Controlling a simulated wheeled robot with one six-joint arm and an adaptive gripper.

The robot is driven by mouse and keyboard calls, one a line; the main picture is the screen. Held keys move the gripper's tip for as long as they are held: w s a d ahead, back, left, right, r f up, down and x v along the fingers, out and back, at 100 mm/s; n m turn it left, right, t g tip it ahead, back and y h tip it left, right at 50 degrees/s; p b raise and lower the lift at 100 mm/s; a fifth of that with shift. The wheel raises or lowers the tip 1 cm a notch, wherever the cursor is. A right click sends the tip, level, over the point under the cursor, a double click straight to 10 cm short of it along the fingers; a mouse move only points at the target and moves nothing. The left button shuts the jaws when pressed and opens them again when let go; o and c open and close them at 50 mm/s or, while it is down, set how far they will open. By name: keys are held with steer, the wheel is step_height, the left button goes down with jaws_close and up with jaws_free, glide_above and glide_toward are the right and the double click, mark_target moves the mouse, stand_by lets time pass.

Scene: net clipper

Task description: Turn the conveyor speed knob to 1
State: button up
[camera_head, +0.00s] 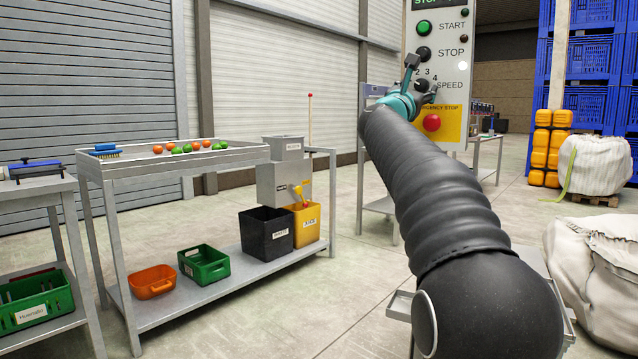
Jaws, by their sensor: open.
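The control panel (458,60) stands upright in the upper middle of the head view. It has a green START button (424,28), a dark STOP button (424,54) and a red emergency stop (432,122) on a yellow plate. The dark speed knob (422,86) sits beside the SPEED label, with the numbers 2, 3 and 4 visible above it. My gripper (420,76) is open in front of the knob, with its fingers either side of it in the picture. Whether they touch it cannot be told. The number 1 and the knob's pointer are hidden or too small to read.
White sacks (595,165) and blue crates (588,60) stand at right. The floor (365,275) between the table and my arm is clear.

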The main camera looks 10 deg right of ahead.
steer(key=b+v, duration=0.4)
steer(key=v, duration=0.9)
steer(key=w+a+f+n+t+y, duration=0.55)
steer(key=a+n+y, duration=0.3)
steer(key=n, duration=0.85)
steer(key=a+f+n+g+y, duration=0.3)
steer(key=a+f+n+y, duration=0.3)
steer(key=f+n, duration=0.4)
steer(key=shift+s+f+n+y+p, duration=0.3)
steer(key=shift+n+y, duration=0.45)
steer(key=shift+n, duration=0.55)
steer(key=shift+a, duration=0.15)
